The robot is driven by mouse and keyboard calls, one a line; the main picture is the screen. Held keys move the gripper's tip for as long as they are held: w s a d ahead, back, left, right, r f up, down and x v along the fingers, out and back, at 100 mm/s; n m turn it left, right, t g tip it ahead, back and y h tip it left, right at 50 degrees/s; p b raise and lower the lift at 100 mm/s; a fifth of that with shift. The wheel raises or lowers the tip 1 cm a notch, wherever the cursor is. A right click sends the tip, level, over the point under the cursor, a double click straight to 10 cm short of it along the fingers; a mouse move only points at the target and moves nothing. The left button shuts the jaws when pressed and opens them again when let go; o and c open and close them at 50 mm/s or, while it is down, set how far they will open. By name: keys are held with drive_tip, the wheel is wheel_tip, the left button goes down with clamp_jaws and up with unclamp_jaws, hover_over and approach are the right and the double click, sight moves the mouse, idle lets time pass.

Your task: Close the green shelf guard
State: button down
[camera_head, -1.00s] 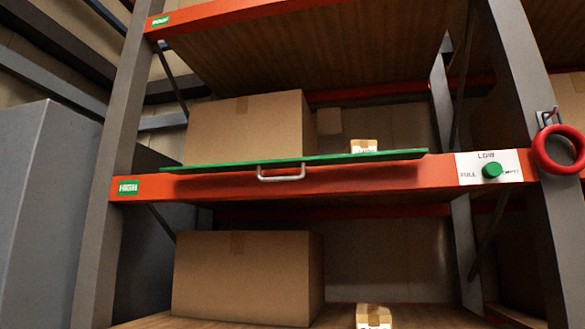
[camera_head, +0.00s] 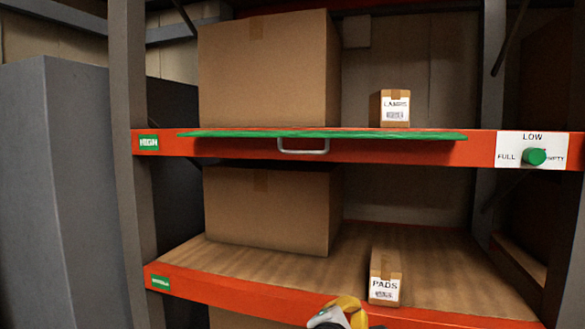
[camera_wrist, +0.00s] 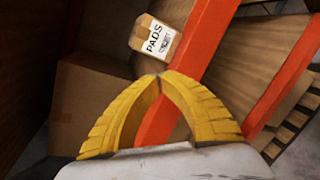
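The green shelf guard (camera_head: 380,134) is a thin green panel with a grey handle (camera_head: 303,146). In the head view it shows nearly edge-on, lying about flat along the front of the red-edged shelf marked HIGH (camera_head: 149,142). My gripper (camera_wrist: 160,76) has yellow fingers whose tips meet in the wrist view, with nothing seen between them. In the head view part of my gripper (camera_head: 343,312) shows at the bottom edge, lower than the guard and apart from it. The guard is not seen in the wrist view.
A LAMPS box (camera_head: 395,108) and a large carton (camera_head: 268,70) stand on the guard's shelf. The shelf below holds a PADS box (camera_head: 385,277) and another carton (camera_head: 265,210). A green knob (camera_head: 535,156) is at right. A grey cabinet (camera_head: 60,200) stands at left.

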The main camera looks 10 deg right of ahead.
drive_tip(key=w+a+r+n+t+h+p, duration=0.1)
drive_tip(key=w+a+r+n+t+p, duration=0.2)
drive_tip(key=r, duration=0.5)
drive_tip(key=w+a+r+n+t+p, duration=0.1)
drive_tip(key=a+r+n+t+p, duration=0.1)
drive_tip(key=a+r+n+p, duration=0.45)
drive_tip(key=w+a+r+n+t+h+p, duration=0.1)
drive_tip(key=w+a+r+n+t+p, duration=0.15)
drive_tip(key=r, duration=0.65)
drive_tip(key=w+d+r+p, duration=0.2)
drive_tip(key=w+r, duration=0.3)
drive_tip(key=r, duration=0.1)
drive_tip(key=shift+t, duration=0.35)
drive_tip(key=shift+s+a, duration=0.1)
drive_tip(key=shift+s, duration=0.05)
